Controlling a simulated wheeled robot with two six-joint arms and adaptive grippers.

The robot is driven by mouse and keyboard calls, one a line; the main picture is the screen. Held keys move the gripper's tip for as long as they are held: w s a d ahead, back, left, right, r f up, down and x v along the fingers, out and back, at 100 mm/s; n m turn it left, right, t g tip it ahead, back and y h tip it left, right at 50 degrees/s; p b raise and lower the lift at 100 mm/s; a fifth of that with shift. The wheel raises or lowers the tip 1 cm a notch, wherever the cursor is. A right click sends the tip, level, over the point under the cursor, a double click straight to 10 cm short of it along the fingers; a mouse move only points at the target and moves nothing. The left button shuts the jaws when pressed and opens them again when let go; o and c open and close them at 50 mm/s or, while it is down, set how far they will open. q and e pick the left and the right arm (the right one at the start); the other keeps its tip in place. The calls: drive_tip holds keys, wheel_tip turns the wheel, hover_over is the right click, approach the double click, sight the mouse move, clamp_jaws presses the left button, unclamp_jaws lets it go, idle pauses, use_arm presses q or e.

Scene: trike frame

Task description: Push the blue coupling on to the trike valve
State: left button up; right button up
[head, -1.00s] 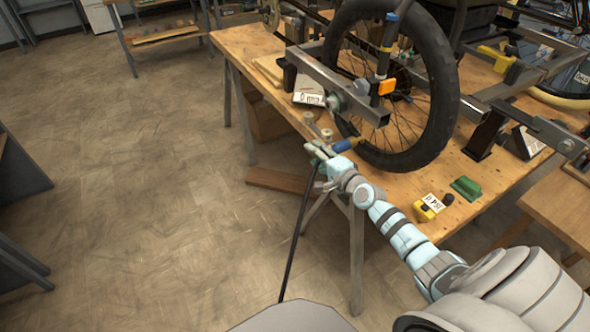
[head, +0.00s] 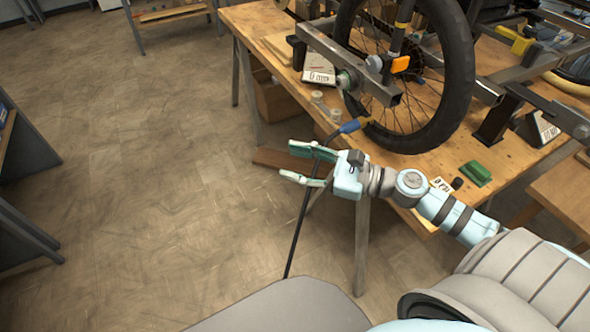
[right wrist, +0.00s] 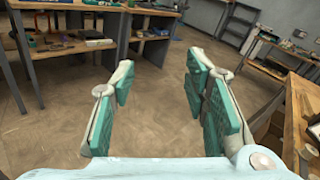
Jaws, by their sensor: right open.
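The blue coupling (head: 351,125) is at the lower left of the trike wheel (head: 447,100), at the end of a black hose (head: 299,222) that hangs down past the bench edge. A yellow piece (head: 368,119) shows at the coupling's wheel-side end; I cannot tell the valve apart or how far the coupling sits on it. My right gripper (head: 290,161) is open, just below and left of the coupling, pointing left. The hose crosses its fingers in the head view. The right wrist view shows the open fingers (right wrist: 156,100) with nothing between them. My left gripper is out of view.
The floor (head: 150,180) to the left is clear.

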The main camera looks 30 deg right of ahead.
drive_tip(key=shift+s+a+r+g+y, duration=0.2)
drive_tip(key=shift+s+a+r+y, duration=0.05)
drive_tip(key=shift+s+a, duration=0.25)
drive_tip(key=shift+s+a+r+g+y, duration=0.2)
drive_tip(key=shift+s+a+r+y, duration=0.05)
drive_tip(key=shift+s+a, duration=0.25)
drive_tip(key=shift+d, duration=0.1)
